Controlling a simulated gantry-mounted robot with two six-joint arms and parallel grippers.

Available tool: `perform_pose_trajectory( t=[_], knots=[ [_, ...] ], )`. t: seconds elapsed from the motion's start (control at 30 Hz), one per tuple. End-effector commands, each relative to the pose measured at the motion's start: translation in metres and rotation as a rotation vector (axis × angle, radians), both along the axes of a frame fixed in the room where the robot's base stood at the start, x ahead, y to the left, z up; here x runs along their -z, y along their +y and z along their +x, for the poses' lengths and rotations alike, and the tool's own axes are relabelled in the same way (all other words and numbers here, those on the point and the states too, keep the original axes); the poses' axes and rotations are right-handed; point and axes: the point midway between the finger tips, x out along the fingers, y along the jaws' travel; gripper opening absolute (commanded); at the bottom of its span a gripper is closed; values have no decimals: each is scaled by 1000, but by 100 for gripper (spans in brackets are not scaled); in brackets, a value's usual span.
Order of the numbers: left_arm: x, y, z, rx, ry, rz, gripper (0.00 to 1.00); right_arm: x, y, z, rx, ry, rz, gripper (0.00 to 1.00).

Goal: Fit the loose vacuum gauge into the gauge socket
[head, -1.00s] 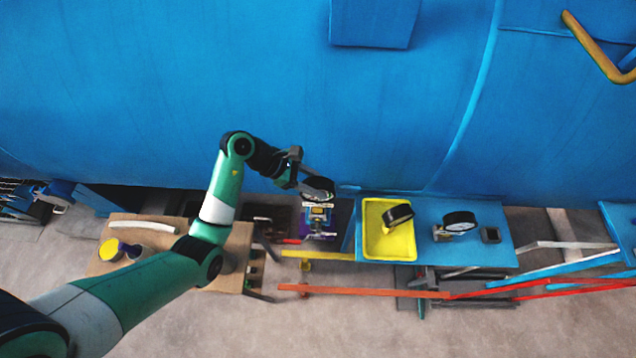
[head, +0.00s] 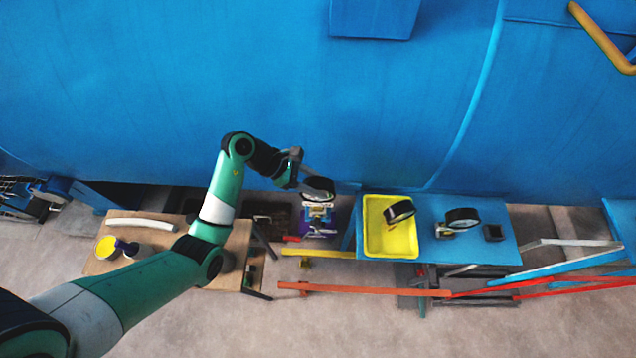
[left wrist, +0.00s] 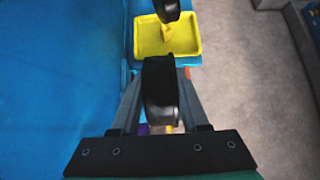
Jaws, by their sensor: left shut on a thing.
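My left gripper (head: 305,183) is shut on a round black gauge (head: 318,188), held above a small purple-based fixture (head: 318,213) left of the blue table. In the left wrist view the held gauge (left wrist: 160,90) is edge-on between the fingers, its lower part partly hidden. Another black gauge (head: 399,211) lies tilted in the yellow tray (head: 376,243); it also shows in part in the left wrist view (left wrist: 167,9). A third gauge (head: 461,218) with a white dial is on the blue table. A small dark square block (head: 493,232) is right of it; I cannot tell whether it is the socket.
The big blue vessel wall (head: 250,80) stands close behind the gripper. The blue table (head: 432,249) carries the tray. A brown bench (head: 95,268) with a white tube (head: 140,224) is at left. Orange and yellow bars (head: 380,291) run low in front.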

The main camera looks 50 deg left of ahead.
Motion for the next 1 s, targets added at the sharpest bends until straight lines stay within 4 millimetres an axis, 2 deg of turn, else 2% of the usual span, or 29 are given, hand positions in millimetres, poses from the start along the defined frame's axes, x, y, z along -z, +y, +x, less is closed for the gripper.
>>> perform_pose_trajectory(
  t=[0.27,0.3,0.47,0.77,0.87,1.0],
  knots=[
    [7,0,0,0,-2,0,0,6,0,0,0,0,0,50],
    [5,0,0,0,-2,0,52,4,0,0,0,0,0,50],
    [6,0,0,0,-2,0,80,4,0,0,0,0,0,50],
    [6,1,-1,-1,1,0,80,4,0,0,0,0,0,50],
    [-1,6,-4,-2,-2,1,80,4,0,0,0,0,0,50],
    [-20,20,-18,-4,-4,2,80,2,0,0,0,0,0,50]
  ],
)
